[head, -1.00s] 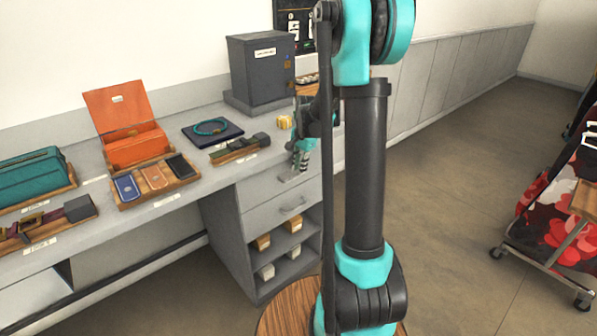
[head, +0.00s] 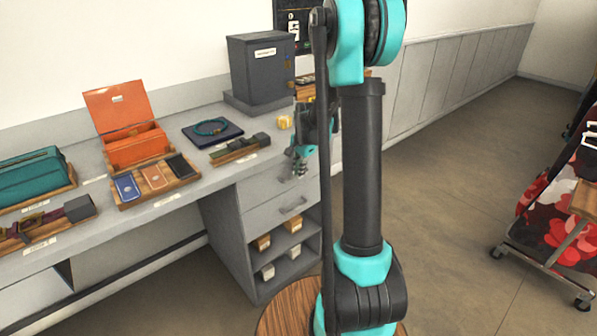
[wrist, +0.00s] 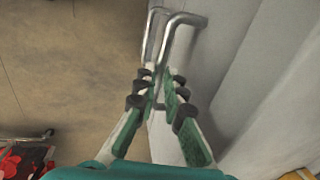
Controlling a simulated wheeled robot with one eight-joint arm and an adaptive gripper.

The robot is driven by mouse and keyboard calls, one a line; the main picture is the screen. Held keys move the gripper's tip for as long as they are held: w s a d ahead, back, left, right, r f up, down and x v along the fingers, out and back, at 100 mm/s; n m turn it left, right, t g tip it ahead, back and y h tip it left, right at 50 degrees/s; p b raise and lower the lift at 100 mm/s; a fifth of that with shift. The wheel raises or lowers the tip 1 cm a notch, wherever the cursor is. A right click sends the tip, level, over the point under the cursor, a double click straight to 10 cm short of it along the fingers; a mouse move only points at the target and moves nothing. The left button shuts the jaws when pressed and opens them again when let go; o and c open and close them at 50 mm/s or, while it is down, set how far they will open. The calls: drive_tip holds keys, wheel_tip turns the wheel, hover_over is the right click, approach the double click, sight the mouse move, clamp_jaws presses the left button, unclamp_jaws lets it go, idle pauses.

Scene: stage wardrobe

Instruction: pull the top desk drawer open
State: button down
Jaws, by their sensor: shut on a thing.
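The grey desk has a pedestal whose top drawer (head: 262,190) sits just under the desktop. Its front looks about flush with the drawer below, and I see no clear gap. My gripper (head: 297,172) is at this drawer's front, partly behind my own arm. In the wrist view, the fingers of my gripper (wrist: 160,88) are shut on the metal bar handle (wrist: 178,22), one finger on each side of it. The exact contact is partly hidden by the dark finger pads.
A second drawer with its own handle (head: 293,206) is below, above open cubbies with small boxes. On the desktop (head: 232,168) are a dark safe (head: 262,75), a yellow block (head: 284,122) and trays. Open floor (head: 440,190) lies to the right, with a clothes rack beyond.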

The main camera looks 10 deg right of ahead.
drive_tip(key=s+d, duration=0.7)
drive_tip(key=s, duration=0.6)
drive_tip(key=s+d, duration=0.7)
drive_tip(key=s, duration=0.7)
drive_tip(key=shift+d, duration=0.1)
drive_tip(key=c, duration=1.9)
unclamp_jaws()
drive_tip(key=shift+r, duration=0.1)
drive_tip(key=shift+s+d+r, duration=0.2)
drive_tip(key=shift+s+r, duration=0.1)
drive_tip(key=shift+r, duration=1.65)
drive_tip(key=shift+s+d+r, duration=0.15)
drive_tip(key=shift+s+r, duration=0.2)
drive_tip(key=shift+r, duration=1.55)
drive_tip(key=shift+s+d+r, duration=0.2)
drive_tip(key=shift+s+r, duration=0.1)
drive_tip(key=shift+r, duration=1.65)
